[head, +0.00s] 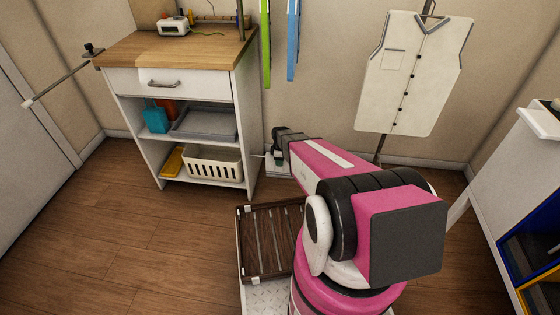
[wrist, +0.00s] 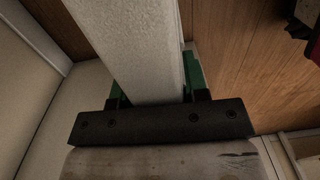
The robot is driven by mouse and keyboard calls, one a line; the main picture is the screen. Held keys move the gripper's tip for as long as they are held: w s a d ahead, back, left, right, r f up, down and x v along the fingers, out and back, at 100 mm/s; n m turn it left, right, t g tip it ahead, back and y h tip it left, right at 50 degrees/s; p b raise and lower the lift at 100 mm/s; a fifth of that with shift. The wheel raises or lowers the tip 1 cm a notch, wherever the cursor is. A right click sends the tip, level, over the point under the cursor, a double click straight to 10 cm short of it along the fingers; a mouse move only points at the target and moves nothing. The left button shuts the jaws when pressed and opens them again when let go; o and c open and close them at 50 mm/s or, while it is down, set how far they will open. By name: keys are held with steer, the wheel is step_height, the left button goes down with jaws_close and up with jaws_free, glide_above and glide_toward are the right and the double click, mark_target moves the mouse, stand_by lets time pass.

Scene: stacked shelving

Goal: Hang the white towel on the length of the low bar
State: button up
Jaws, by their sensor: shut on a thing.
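My gripper (wrist: 155,92) shows in the wrist view with its green fingers on either side of the white towel (wrist: 130,40). It is shut on the towel, a thick pale strip that runs up and out of the top of that view. In the head view my gripper (head: 278,158) is small and partly hidden behind my arm, near the cabinet's right side; little of the towel can be made out there. A thin metal bar (head: 62,82) runs along the left wall in the head view, well apart from my gripper.
A white cabinet (head: 175,81) with a wooden top, a drawer and shelves stands between bar and gripper. A pale vest (head: 412,85) hangs at the right. A dark slatted rack (head: 268,240) is beside my base. The wooden floor at left is clear.

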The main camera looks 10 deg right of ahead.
steer(key=shift+f, duration=0.35)
stand_by(0.3)
steer(key=o, duration=1.1)
steer(key=shift+w+r, duration=0.1)
steer(key=shift+r, duration=2.9)
steer(key=o, duration=0.5)
steer(key=shift+o, duration=0.2)
